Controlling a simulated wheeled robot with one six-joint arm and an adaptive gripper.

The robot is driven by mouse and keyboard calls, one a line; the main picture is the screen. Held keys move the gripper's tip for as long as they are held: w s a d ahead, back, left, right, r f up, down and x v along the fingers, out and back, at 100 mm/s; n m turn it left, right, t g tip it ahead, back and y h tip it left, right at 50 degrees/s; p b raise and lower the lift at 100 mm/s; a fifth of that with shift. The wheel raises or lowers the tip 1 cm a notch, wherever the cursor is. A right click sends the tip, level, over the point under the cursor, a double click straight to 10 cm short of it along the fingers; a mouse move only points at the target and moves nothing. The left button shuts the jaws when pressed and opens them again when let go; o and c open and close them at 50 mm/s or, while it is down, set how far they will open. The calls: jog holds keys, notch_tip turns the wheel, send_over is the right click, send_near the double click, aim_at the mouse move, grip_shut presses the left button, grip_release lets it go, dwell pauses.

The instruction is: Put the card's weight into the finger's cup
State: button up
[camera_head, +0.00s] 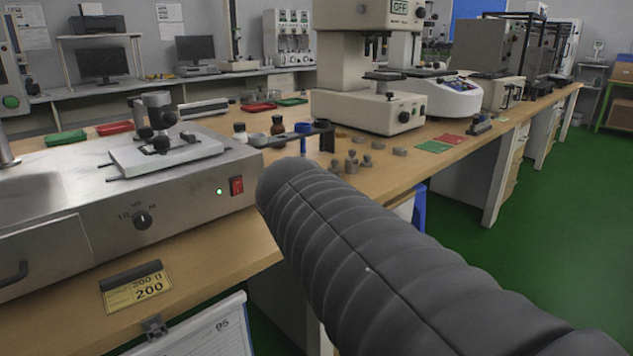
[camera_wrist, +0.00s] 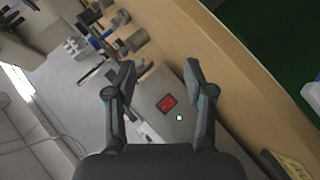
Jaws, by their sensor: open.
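The yellow card (camera_head: 137,288), marked "200 II" and "200", is on the bench's front edge below the steel machine. Several grey weights (camera_head: 352,163) of different sizes stand on the bench right of that machine. On the machine's top, a white plate carries a dark metal device (camera_head: 158,122) with knobs, perhaps the finger; I cannot make out its cup. My gripper (camera_wrist: 158,85) is open and empty in the wrist view, over the machine end with the red switch (camera_wrist: 167,103). The head view shows my ribbed dark arm but not my gripper.
The steel machine (camera_head: 200,200) fills the left. Small bottles (camera_head: 277,126) and a dark holder with a blue-topped piece (camera_head: 304,128) stand behind the weights. A large beige press (camera_head: 365,105) stands beyond. Green and red cards (camera_head: 434,147) lie to the right.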

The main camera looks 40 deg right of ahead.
jog(key=w+d+r+n+t+h, duration=0.2)
jog(key=w+d+r+n, duration=0.1)
jog(key=d+r+n, duration=0.3)
jog(key=w+d+r+n+t+h, duration=0.1)
jog(key=w+d+r+n+t, duration=0.15)
jog(key=d+r+n, duration=0.5)
jog(key=d+f+n+y, duration=0.1)
jog(key=f+n+y, duration=0.1)
jog(key=f+n, duration=0.2)
jog(key=d+f+n+y, duration=0.1)
jog(key=f+n+y, duration=0.2)
jog(key=n, duration=0.3)
jog(key=w+d+f+n+y, duration=0.1)
jog(key=d+f+n+y, duration=0.1)
jog(key=f+n, duration=0.3)
jog(key=shift+f, duration=0.25)
jog(key=shift+w+f+y, duration=0.1)
jog(key=shift+f+y, duration=0.15)
jog(key=shift+y, duration=0.15)
jog(key=x, duration=1.3)
jog(key=shift+w+a+f, duration=0.1)
jog(key=shift+a+f, duration=0.1)
jog(key=shift+f, duration=0.05)
grip_shut()
